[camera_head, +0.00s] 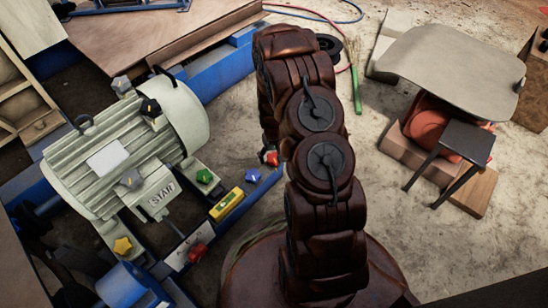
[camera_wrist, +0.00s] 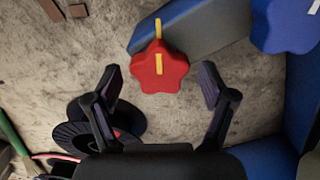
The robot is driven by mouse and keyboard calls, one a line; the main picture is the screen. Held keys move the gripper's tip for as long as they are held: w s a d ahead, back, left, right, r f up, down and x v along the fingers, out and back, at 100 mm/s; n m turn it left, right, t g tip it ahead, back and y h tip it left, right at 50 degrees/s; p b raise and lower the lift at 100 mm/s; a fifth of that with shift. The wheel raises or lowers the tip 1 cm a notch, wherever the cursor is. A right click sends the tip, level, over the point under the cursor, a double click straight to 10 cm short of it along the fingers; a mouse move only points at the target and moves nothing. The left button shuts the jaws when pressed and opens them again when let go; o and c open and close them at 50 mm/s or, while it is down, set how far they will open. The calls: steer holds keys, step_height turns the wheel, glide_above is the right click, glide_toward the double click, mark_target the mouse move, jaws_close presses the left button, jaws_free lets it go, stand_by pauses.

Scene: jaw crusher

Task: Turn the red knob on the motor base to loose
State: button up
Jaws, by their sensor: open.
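The star-shaped red knob (camera_wrist: 158,67) is in the upper middle of the wrist view, at the end of a blue beam (camera_wrist: 190,25). Its yellow line roughly lines up with a yellow mark on the beam. My gripper (camera_wrist: 160,80) is open and empty, with a finger on each side of the knob in the picture and visible gaps. I cannot tell how far beyond the fingertips the knob lies. In the head view a red knob (camera_head: 270,157) shows beside my arm; the gripper is hidden there. Another red knob (camera_head: 197,253) sits on a white plate nearer the front.
A blue knob (camera_wrist: 288,25) is close on the right; it also shows in the head view (camera_head: 252,175). The grey motor (camera_head: 125,145), green knob (camera_head: 204,176) and yellow block (camera_head: 226,204) stand left of my arm. A dark wheel (camera_wrist: 88,130) lies below left in the wrist view.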

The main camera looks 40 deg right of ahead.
steer(key=c, duration=1.1)
steer(key=shift+c, duration=0.2)
